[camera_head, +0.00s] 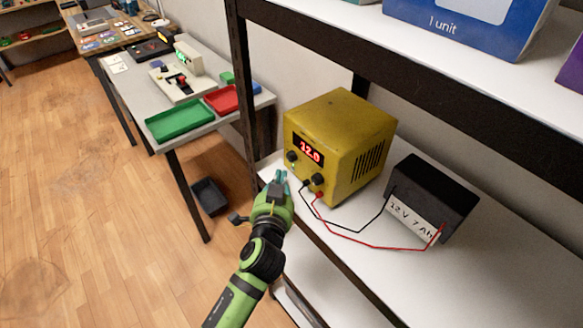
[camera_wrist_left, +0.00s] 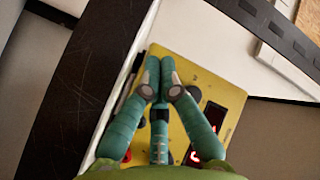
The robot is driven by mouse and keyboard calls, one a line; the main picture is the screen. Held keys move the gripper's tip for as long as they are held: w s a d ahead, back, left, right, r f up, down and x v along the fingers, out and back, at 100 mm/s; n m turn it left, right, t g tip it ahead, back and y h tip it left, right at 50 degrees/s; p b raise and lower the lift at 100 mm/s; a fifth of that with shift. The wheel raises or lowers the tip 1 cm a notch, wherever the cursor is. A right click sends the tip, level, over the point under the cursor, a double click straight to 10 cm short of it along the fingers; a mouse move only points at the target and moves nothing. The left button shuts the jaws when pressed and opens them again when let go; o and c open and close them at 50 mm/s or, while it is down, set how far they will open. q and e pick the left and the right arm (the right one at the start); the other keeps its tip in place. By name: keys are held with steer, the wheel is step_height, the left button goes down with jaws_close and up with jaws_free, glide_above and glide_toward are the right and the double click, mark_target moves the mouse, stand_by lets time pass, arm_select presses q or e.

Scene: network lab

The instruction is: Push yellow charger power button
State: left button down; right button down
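The yellow charger (camera_head: 345,130) stands on the white middle shelf. Its front has a lit red display reading 12.0, dark knobs and a red terminal (camera_head: 320,194). I cannot clearly make out the power button. My left gripper (camera_head: 278,180) is just in front of the charger's lower left front, with its teal fingers pointing at it. In the left wrist view the fingers (camera_wrist_left: 159,72) are drawn together with nothing between them, over the yellow charger face (camera_wrist_left: 203,82). Part of the charger's front is hidden behind them, and contact cannot be told. My right gripper is not in view.
A black battery (camera_head: 432,195) sits right of the charger, joined to it by red and black wires. A dark shelf post (camera_head: 243,75) stands to the left, and an upper shelf with a blue box (camera_head: 465,35) hangs above. A table with trays (camera_head: 180,121) is at the left.

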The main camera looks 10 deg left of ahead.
arm_select(q)
steer(key=s+a+p, duration=0.1)
steer(key=s+a, duration=0.2)
steer(key=shift+s+a, duration=0.25)
steer(key=shift+s, duration=0.05)
stand_by(0.6)
